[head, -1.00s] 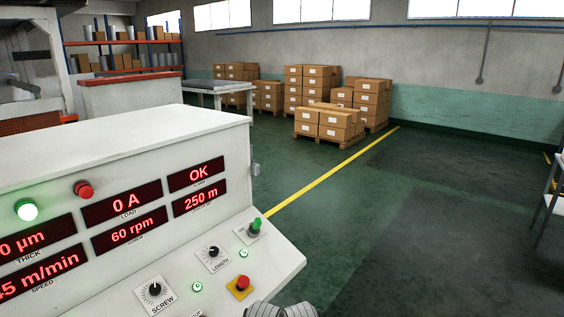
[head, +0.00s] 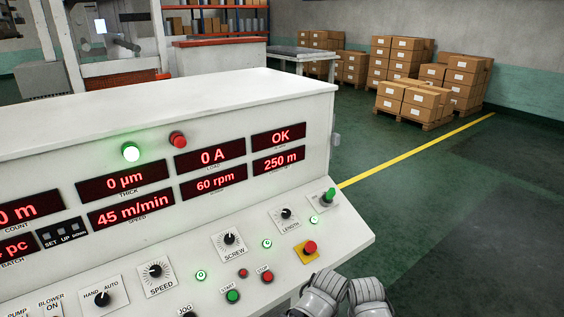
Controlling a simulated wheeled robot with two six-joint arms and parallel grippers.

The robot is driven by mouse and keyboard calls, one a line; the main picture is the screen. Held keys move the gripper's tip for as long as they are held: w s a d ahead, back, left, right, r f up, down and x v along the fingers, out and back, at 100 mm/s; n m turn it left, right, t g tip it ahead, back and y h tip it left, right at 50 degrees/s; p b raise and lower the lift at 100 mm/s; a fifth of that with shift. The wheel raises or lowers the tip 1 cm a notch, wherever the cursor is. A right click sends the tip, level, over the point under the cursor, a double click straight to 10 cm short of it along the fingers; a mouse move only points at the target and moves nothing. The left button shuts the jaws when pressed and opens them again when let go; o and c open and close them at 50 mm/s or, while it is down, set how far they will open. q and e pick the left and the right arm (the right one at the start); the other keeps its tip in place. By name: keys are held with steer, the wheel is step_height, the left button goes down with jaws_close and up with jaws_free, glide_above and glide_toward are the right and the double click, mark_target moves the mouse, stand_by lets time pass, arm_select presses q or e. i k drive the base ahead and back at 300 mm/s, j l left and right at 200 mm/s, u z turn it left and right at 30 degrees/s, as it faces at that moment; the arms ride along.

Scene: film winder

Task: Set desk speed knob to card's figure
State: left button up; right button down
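The speed knob (head: 155,270) is a black dial with a white pointer mark on a white plate labelled SPEED, on the sloped front of the white desk (head: 340,232). The speed display (head: 131,208) above it reads 45 m/min in red. No card with a figure shows in the head view. Grey ribbed parts of my own arms show at the bottom edge, right of the knobs and apart from the speed knob. No gripper fingertips are in view.
The screw knob (head: 229,239), length knob (head: 286,213) and hand/auto knob (head: 103,298) sit around the speed knob. The green start button (head: 232,296), red stop button (head: 267,277) and red emergency button (head: 310,247) are nearby. The floor (head: 440,200) at right is clear.

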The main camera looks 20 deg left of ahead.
mark_target(155, 270)
steer(key=u, duration=1.6)
